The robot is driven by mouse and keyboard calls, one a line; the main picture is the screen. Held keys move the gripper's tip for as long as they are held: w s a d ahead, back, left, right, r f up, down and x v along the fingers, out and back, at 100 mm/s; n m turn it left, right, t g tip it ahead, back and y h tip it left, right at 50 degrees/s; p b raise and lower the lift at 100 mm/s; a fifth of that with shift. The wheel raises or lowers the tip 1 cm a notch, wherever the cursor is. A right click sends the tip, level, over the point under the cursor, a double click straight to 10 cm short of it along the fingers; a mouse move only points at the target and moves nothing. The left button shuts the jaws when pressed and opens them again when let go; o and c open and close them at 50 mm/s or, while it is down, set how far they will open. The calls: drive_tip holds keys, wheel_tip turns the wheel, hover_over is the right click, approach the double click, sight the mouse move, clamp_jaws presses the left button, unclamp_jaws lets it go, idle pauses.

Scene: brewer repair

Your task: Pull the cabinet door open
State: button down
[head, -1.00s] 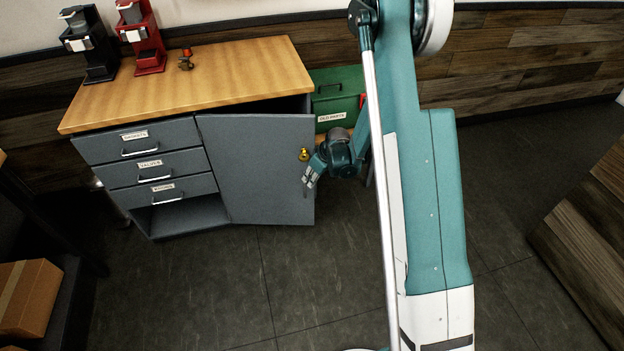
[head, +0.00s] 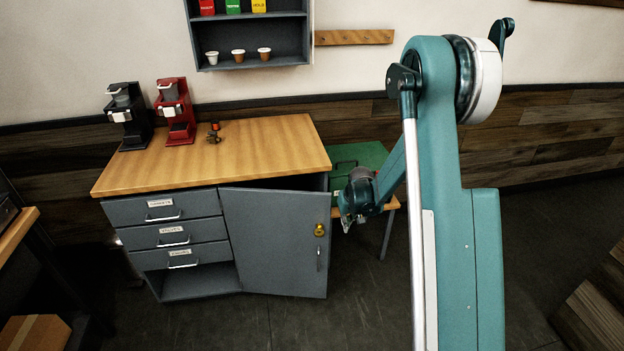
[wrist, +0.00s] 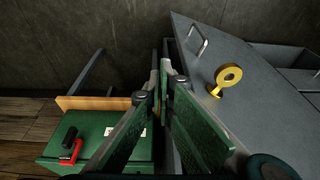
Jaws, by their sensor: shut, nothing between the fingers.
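The grey cabinet door (head: 270,245) stands ajar, with a dark gap along its top. A yellow key (head: 319,230) sits near its free edge, above a bar handle (head: 318,258). In the wrist view, the door (wrist: 262,112), key (wrist: 225,80) and handle (wrist: 198,42) are on the right. My gripper (head: 348,220) is just right of the door's free edge in the head view, off the handle. In the wrist view, my gripper (wrist: 164,72) is shut and empty, its fingers beside the door's edge. I cannot tell whether they touch it.
A green box (head: 358,156) is on a low wooden stand (head: 392,204) behind my gripper. The cabinet's wooden top (head: 235,155) carries a black machine (head: 130,118), a red machine (head: 177,115) and a small metal part (head: 214,133). The floor before the door is clear.

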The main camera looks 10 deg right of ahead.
drive_tip(key=w+a+r+m+g+p, duration=0.15)
drive_tip(key=w+r+m+p, duration=0.35)
drive_tip(key=r, duration=0.6)
drive_tip(key=w+r+m+g+p, duration=0.1)
drive_tip(key=w+r+g+p, duration=0.15)
drive_tip(key=w+r, duration=0.7)
drive_tip(key=a+r+n+g+p, duration=0.1)
drive_tip(key=a+r, duration=0.3)
drive_tip(key=a, duration=0.6)
drive_tip(key=shift+s+n+g+y+p, duration=0.3)
drive_tip(key=shift+s+n+g, duration=0.15)
drive_tip(key=shift+n, duration=0.35)
drive_tip(key=shift+a+f, duration=0.1)
drive_tip(key=shift+f, duration=0.05)
drive_tip(key=x, duration=0.9)
drive_tip(key=shift+f+b, duration=0.4)
drive_tip(key=shift+b, duration=0.05)
drive_tip(key=shift+s, duration=0.25)
